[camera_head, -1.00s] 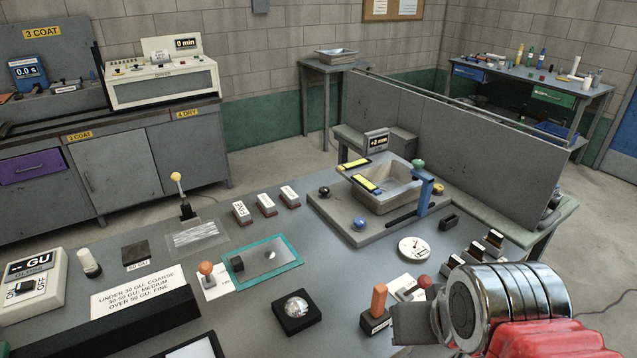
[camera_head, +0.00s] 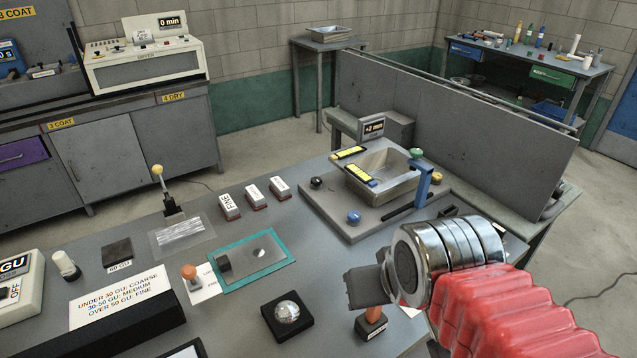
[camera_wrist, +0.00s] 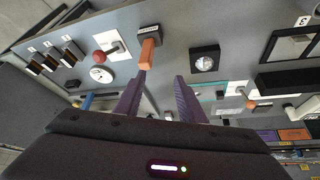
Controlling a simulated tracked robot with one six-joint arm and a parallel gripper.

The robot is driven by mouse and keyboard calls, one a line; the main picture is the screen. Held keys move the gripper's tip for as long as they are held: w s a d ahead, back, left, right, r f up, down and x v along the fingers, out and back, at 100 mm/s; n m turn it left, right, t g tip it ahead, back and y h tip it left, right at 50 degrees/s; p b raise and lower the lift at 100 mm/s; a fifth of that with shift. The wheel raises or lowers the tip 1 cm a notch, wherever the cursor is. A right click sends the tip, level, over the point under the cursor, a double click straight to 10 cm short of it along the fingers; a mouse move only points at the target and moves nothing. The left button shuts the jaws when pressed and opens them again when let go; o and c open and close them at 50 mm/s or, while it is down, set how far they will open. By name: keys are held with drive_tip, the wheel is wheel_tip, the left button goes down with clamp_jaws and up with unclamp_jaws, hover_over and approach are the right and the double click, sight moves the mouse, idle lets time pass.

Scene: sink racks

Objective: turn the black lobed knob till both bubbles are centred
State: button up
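The small black knob (camera_head: 316,183) sits at the left corner of the grey levelling plate (camera_head: 335,215); its lobes are too small to make out. Two yellow bubble vials, one at the back (camera_head: 350,152) and one at the near side (camera_head: 360,173), lie by the grey basin (camera_head: 395,190) on that plate. Their bubbles are too small to read. My gripper (camera_head: 362,287) is in front of the plate, well apart from the knob. In the wrist view my gripper (camera_wrist: 158,85) has its two purple fingers spread with nothing between them; the knob cannot be made out there.
A blue knob (camera_head: 353,217), a yellow knob (camera_head: 437,177) and a blue post (camera_head: 422,188) with a green top stand on the plate. An upright orange handle (camera_wrist: 147,55) is just beyond my fingers. A grey partition (camera_head: 455,130) stands behind the plate.

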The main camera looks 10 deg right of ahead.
drive_tip(key=shift+o, duration=0.6)
drive_tip(key=shift+w, duration=0.2)
drive_tip(key=shift+o, duration=0.6)
drive_tip(key=w+d+t, duration=0.2)
drive_tip(key=w, duration=0.9)
drive_tip(key=w+d+t+h, duration=0.1)
drive_tip(key=w+d+t, duration=0.1)
drive_tip(key=w, duration=0.9)
drive_tip(key=shift+d+f, duration=0.35)
drive_tip(key=shift+f, duration=0.05)
drive_tip(key=n+t+y, duration=0.2)
drive_tip(key=t+y, duration=0.1)
approach(317, 181)
drive_tip(key=v, duration=0.6)
drive_tip(key=shift+s+d+f, duration=0.25)
drive_tip(key=shift+s+f, duration=0.05)
drive_tip(key=shift+s, duration=0.1)
drive_tip(key=shift+w+a+f+t, duration=0.2)
drive_tip(key=shift+w+f+t, duration=0.1)
drive_tip(key=shift+t, duration=0.1)
drive_tip(key=shift+w, duration=0.1)
drive_tip(key=shift+w, duration=0.15)
drive_tip(key=x, duration=1.3)
drive_tip(key=shift+a, duration=0.1)
